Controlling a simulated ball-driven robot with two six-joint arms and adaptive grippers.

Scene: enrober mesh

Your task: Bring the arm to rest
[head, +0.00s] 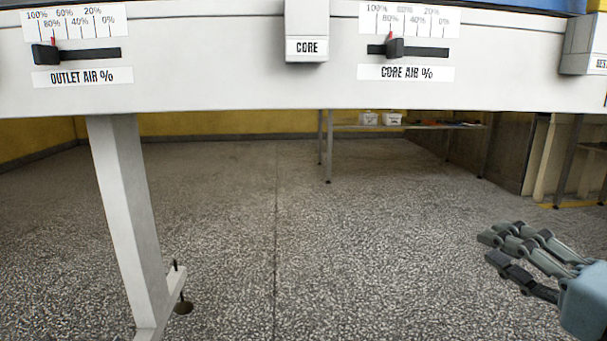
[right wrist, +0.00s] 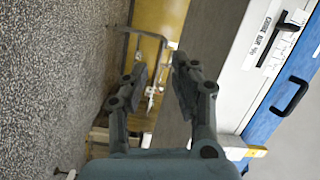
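My right gripper (head: 491,247) is at the lower right of the head view, below the white machine panel (head: 220,65) and apart from it. In the right wrist view its two fingers (right wrist: 160,75) stand apart with nothing between them, so it is open and empty. My left gripper is in neither view. The core air slider (head: 395,48) has its black knob near the 80% mark, by a red marker. The outlet air slider (head: 46,54) has its knob toward the left end of its slot, also near a red marker.
A white machine leg (head: 125,210) with a foot stands at the left. A metal table (head: 440,127) with white tubs stands farther back. The speckled floor (head: 330,240) between is clear.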

